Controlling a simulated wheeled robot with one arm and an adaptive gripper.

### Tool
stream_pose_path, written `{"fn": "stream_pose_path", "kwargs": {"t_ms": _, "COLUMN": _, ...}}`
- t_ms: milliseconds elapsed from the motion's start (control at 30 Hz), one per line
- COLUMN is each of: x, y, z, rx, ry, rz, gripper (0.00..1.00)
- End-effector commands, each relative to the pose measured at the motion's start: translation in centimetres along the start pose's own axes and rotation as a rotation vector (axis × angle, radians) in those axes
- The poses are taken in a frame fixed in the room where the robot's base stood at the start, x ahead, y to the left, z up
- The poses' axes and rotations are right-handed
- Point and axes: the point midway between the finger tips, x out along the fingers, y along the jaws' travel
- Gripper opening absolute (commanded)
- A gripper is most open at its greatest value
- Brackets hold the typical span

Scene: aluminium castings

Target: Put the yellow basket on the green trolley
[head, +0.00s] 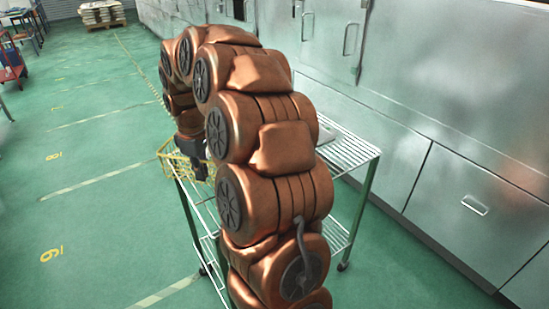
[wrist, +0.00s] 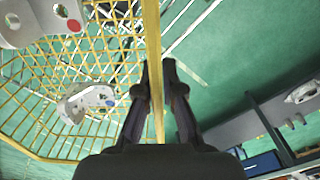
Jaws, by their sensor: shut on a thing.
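The yellow basket (head: 172,163) is a wire-mesh basket, partly hidden behind my arm in the head view. In the wrist view its yellow mesh (wrist: 40,85) fills the left side, with a grey casting (wrist: 87,101) and another casting (wrist: 40,22) inside. My gripper (wrist: 157,72) is shut on the basket's straight yellow rim, one finger on each side. In the head view my gripper (head: 199,170) is at the basket's near right side. The green trolley (head: 369,190) has wire shelves and green legs; my arm hides its middle. The basket shows by its far left corner; green floor shows through the mesh.
Metal cabinets (head: 420,120) line the right side behind the trolley. A loaded pallet (head: 102,13) and a red cart (head: 10,62) stand far off at the left. The green floor at left is clear. A grey surface with a casting (wrist: 303,92) shows at the wrist view's right.

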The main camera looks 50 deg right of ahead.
Motion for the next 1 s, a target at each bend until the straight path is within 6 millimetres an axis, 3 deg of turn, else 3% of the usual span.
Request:
{"fn": "stream_pose_path", "kwargs": {"t_ms": 100, "x": 0.3, "y": 2.1, "z": 4.4, "rx": -0.092, "ry": 0.006, "rz": -0.001, "gripper": 0.00}}
{"fn": "stream_pose_path", "kwargs": {"t_ms": 300, "x": 0.6, "y": 4.4, "z": 11.6, "rx": -0.272, "ry": 0.012, "rz": 0.001, "gripper": 0.00}}
{"fn": "stream_pose_path", "kwargs": {"t_ms": 600, "x": 1.9, "y": 5.4, "z": 21.8, "rx": -0.559, "ry": 0.019, "rz": 0.005, "gripper": 0.00}}
{"fn": "stream_pose_path", "kwargs": {"t_ms": 800, "x": 2.6, "y": 5.4, "z": 26.6, "rx": -0.720, "ry": 0.020, "rz": 0.019, "gripper": 0.00}}
{"fn": "stream_pose_path", "kwargs": {"t_ms": 1000, "x": 3.0, "y": 5.2, "z": 28.9, "rx": -0.805, "ry": 0.018, "rz": 0.025, "gripper": 0.00}}
